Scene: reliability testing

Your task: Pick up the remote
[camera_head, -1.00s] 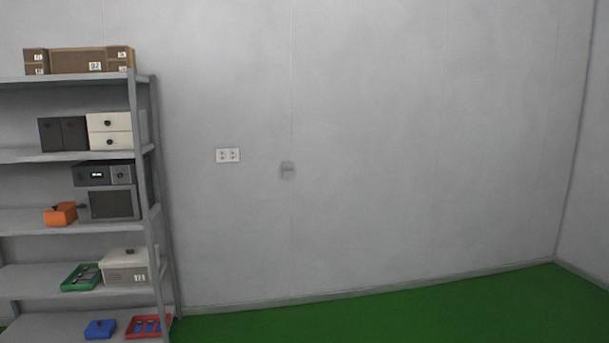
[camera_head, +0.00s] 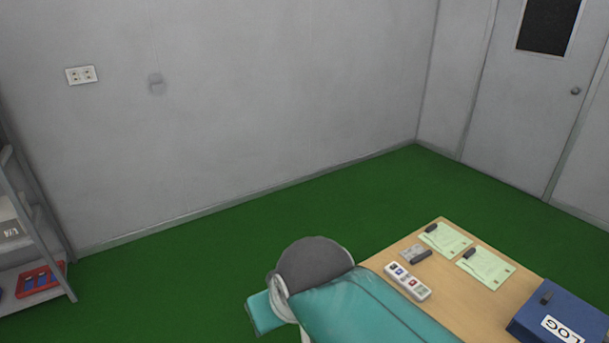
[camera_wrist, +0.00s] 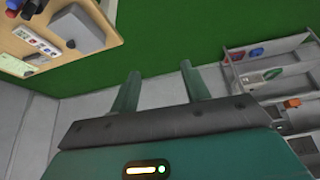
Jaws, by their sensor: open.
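I cannot pick out a remote for certain. A white oblong device (camera_head: 407,281) with coloured buttons or switches lies on the wooden table (camera_head: 440,291) in the head view. A small dark object (camera_head: 421,257) lies just beyond it. My gripper (camera_wrist: 160,70) is open in the wrist view, with nothing between its two teal fingers. It is above the floor, apart from the table, which shows at the upper left of that view. My gripper's fingers are not seen in the head view, where my teal arm covers part of the table's near-left side.
Green sheets (camera_head: 486,267) with dark items and a blue LOG binder (camera_head: 558,318) are on the table. A shelf (camera_head: 32,294) with a red tray (camera_head: 40,280) stands at the left. Green floor (camera_head: 220,265) lies open between shelf and table. A door (camera_head: 530,110) is at the back right.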

